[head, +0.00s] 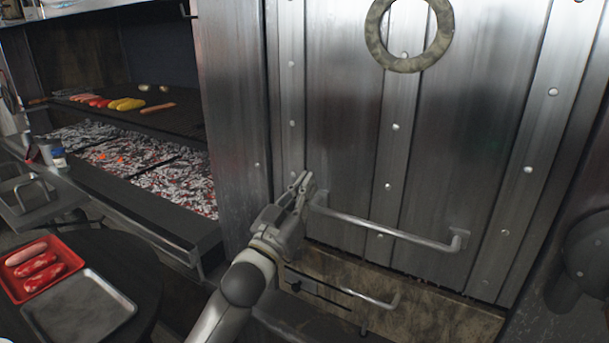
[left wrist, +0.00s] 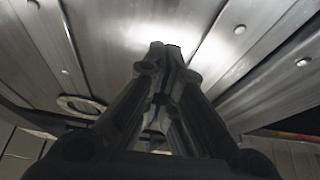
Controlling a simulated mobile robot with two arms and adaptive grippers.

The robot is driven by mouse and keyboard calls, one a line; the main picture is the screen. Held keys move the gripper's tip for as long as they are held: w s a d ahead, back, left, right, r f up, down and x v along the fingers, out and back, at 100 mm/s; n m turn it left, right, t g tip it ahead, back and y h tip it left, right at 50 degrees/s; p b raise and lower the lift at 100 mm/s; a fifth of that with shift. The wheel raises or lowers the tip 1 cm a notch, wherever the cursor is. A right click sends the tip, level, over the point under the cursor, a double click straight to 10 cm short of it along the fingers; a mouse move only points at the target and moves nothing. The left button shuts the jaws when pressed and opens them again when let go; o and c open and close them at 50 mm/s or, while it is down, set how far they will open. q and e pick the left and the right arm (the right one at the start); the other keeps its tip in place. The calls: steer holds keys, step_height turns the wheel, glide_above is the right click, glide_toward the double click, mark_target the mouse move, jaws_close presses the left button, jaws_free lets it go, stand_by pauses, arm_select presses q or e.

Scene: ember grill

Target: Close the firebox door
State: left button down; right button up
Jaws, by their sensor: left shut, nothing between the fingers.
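A tall riveted metal door (head: 340,90) fills the right half of the head view, with a round ring (head: 400,64) near its top. A horizontal bar handle (head: 390,228) crosses its lower part. It looks flush with its frame, but I cannot tell if it is fully shut. Below it is a brownish panel (head: 430,309) with a smaller bar handle (head: 345,290). I cannot tell which one is the firebox door. My left gripper (head: 303,184) is shut and empty by the left end of the upper handle; contact is unclear. Its closed fingers (left wrist: 162,52) show against metal in the left wrist view.
At left is an open grill with glowing coals (head: 165,170) and food on a dark grate (head: 175,119). A round dark table holds a red tray (head: 14,290) of sausages and an empty metal tray (head: 80,310). A dark rounded object (head: 588,250) stands at far right.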

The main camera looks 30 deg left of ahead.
arm_select(q)
steer(key=b+v, duration=0.3)
steer(key=v, duration=0.7)
steer(key=w+a+f+g+y, duration=0.1)
steer(key=w+f+g, duration=0.15)
steer(key=f, duration=0.95)
steer(key=w+a+f+g, duration=0.1)
steer(key=w+f+g, duration=0.15)
steer(key=f, duration=0.85)
steer(key=s+d+f+g, duration=0.1)
steer(key=s+f+g, duration=0.2)
steer(key=f, duration=0.9)
steer(key=s+f+g, duration=0.2)
steer(key=s+f, duration=0.1)
steer(key=f, duration=1)
steer(key=s+d+f+g, duration=0.2)
steer(key=s+f+g, duration=0.1)
steer(key=s+f, duration=0.55)
steer(key=s+d+f+g, duration=0.2)
steer(key=s+f+g, duration=0.1)
steer(key=s+f, duration=0.6)
steer(key=s+d+f+m+g, duration=0.1)
steer(key=s+f+g, duration=0.1)
steer(key=s+f, duration=0.4)
steer(key=s+d+f+m+g, duration=0.1)
steer(key=s+f, duration=0.5)
steer(key=s, duration=1.1)
steer(key=shift+s+d+m+g+h, duration=0.25)
steer(key=shift+d+g, duration=0.55)
steer(key=shift+g, duration=0.4)
